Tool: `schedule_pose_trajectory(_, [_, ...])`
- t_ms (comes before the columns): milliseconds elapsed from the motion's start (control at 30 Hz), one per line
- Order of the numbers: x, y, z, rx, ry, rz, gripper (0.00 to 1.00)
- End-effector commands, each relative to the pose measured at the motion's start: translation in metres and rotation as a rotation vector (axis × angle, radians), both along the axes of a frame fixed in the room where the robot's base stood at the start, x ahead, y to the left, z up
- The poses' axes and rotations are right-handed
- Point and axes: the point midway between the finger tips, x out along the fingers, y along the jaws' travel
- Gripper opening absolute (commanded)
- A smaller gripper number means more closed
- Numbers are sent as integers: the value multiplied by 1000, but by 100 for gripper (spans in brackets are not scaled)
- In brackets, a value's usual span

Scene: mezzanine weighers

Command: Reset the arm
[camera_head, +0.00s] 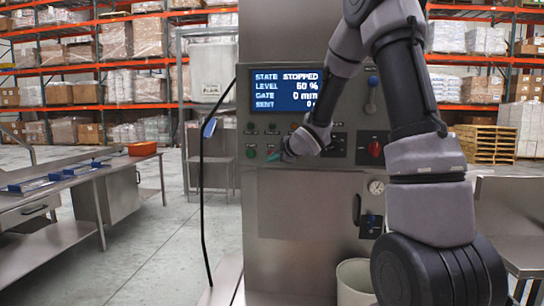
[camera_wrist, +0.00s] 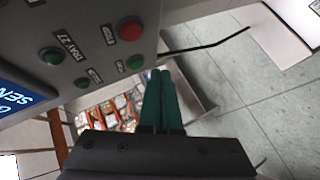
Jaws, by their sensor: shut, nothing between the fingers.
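My arm reaches across the front of a grey steel machine (camera_head: 305,215) in the head view. My gripper (camera_head: 274,157) is low on its button panel, close to the left-hand buttons. In the wrist view my gripper (camera_wrist: 160,74) has its two green fingers together, with nothing between them. The fingertips lie beside a green button (camera_wrist: 135,62) at the panel's edge; I cannot tell whether they touch the panel. A red button (camera_wrist: 130,29) and another green button (camera_wrist: 50,56) show nearby. The screen (camera_head: 290,90) reads STOPPED, level 60 %, gate 0 mm.
A black cable (camera_head: 201,190) hangs down the machine's left side. A steel bench (camera_head: 60,190) with blue trays and an orange box (camera_head: 142,149) stands left. A pale bin (camera_head: 354,280) sits below the panel. Another steel table (camera_head: 510,205) is right. Floor between bench and machine is clear.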

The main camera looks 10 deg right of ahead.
Motion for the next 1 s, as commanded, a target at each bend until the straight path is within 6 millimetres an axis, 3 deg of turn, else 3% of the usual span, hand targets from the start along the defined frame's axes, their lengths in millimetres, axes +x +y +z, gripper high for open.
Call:
schedule_pose_trajectory(400, [0,0,0,0,0,-1,0])
schedule_pose_trajectory(567, [-11,-14,19,43,33,-90,0])
schedule_pose_trajectory(667, [-34,-35,45,127,91,-239,0])
schedule_pose_trajectory(767, [-73,-59,70,262,170,-431,0])
schedule_pose_trajectory(1000, [-193,-89,103,672,380,-851,0])
